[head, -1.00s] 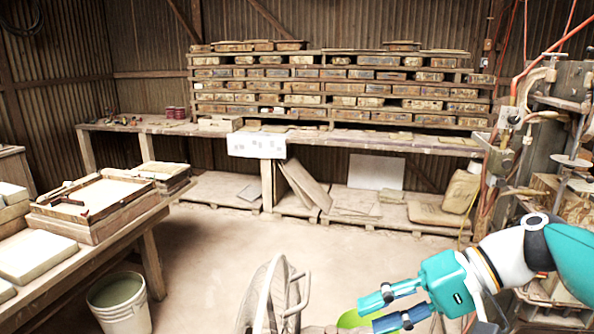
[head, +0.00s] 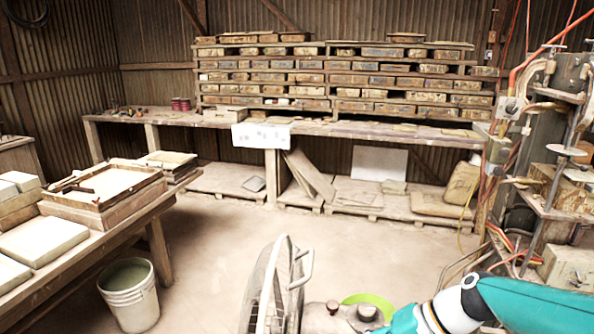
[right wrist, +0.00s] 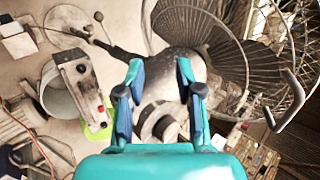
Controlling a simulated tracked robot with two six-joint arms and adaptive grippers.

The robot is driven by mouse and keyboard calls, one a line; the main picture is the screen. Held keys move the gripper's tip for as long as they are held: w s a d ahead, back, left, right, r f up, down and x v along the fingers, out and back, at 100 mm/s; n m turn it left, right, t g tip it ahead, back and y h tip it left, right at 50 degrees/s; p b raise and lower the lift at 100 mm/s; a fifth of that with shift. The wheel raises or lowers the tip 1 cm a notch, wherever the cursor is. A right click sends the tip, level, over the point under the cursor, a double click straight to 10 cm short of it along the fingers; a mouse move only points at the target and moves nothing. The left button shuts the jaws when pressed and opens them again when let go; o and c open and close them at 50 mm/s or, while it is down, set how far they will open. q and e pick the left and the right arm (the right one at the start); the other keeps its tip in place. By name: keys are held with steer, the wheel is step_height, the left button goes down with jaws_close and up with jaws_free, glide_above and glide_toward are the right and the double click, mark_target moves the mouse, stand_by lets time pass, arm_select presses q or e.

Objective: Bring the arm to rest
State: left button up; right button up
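My right arm (head: 510,303) reaches in from the lower right of the head view. Its teal wrist is cut off by the bottom edge, so the fingers do not show there. In the right wrist view my right gripper (right wrist: 160,72) has its two blue and teal fingers spread apart with nothing held between them. Below them are a grey round machine part and the wire cage of a fan (right wrist: 215,45); the distance cannot be told. My left gripper is in neither view.
The fan (head: 272,290) stands at the bottom centre, close to my right arm. A green round thing (head: 378,301) lies just behind the arm. A bucket (head: 129,296) and a workbench (head: 105,238) are at left, a press (head: 550,150) at right. The middle floor is clear.

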steer(key=s+d+f+g+h, duration=0.1)
steer(key=s+f+h, duration=0.15)
steer(key=f, duration=0.95)
steer(key=s+f+h, duration=0.1)
steer(key=s+f, duration=0.3)
steer(key=f, duration=0.8)
steer(key=s+a+f+n, duration=0.1)
steer(key=s+f, duration=0.8)
steer(key=s, duration=0.2)
steer(key=shift+s+a+f+n+h, duration=0.15)
steer(key=shift+a+f+n+h, duration=0.2)
steer(key=shift+f+n+h, duration=0.1)
steer(key=shift+o, duration=0.5)
